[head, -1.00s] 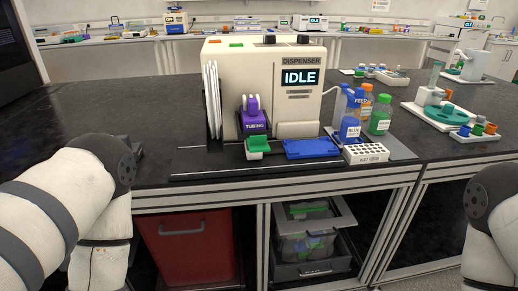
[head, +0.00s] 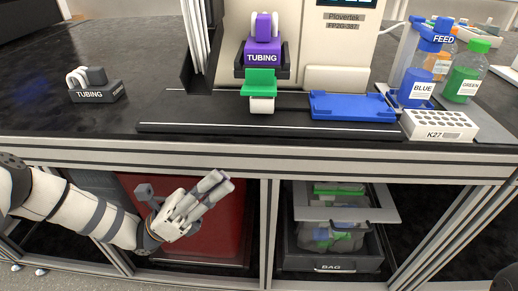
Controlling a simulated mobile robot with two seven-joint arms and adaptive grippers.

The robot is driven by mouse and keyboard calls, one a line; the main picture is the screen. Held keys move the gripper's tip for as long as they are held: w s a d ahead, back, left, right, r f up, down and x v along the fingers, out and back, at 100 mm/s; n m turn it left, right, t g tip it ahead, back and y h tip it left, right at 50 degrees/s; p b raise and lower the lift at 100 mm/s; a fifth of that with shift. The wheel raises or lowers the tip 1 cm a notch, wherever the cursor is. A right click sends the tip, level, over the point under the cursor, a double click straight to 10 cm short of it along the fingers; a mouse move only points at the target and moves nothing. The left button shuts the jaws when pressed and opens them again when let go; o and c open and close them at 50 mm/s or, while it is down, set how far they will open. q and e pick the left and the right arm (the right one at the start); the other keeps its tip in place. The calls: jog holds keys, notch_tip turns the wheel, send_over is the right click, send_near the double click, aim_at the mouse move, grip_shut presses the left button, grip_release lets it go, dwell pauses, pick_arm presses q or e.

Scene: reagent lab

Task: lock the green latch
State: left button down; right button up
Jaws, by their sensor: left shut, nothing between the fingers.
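The green latch (head: 262,82) is on the front of the dispenser (head: 335,78), just below the purple tubing block (head: 263,50). It hangs down at the front with a white roller-like part (head: 262,105) under it. My left gripper (head: 216,185) is below the bench top, in front of the red bin, with its fingers together and nothing between them. It is well below and left of the latch, and apart from it. My right gripper is not in view.
The bench's front edge (head: 330,160) lies between my left gripper and the latch. A blue tray (head: 350,106), a white K27 rack (head: 438,126) and bottles stand to the right. A second tubing piece (head: 97,91) sits at left. A red bin (head: 225,235) is below.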

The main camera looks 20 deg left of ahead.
aim_at(260, 78)
pick_arm(q)
jog(key=shift+w+a+r+t, duration=0.1)
jog(key=shift+a+r+t, duration=0.25)
jog(key=shift+a, duration=0.2)
jog(key=a+r+p+x, duration=0.2)
jog(key=p+x, duration=0.3)
jog(key=x, duration=0.8)
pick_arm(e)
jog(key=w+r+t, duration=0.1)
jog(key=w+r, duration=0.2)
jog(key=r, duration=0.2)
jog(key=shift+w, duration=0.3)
pick_arm(q)
jog(key=shift+n+p, duration=0.3)
jog(key=shift+n, duration=0.1)
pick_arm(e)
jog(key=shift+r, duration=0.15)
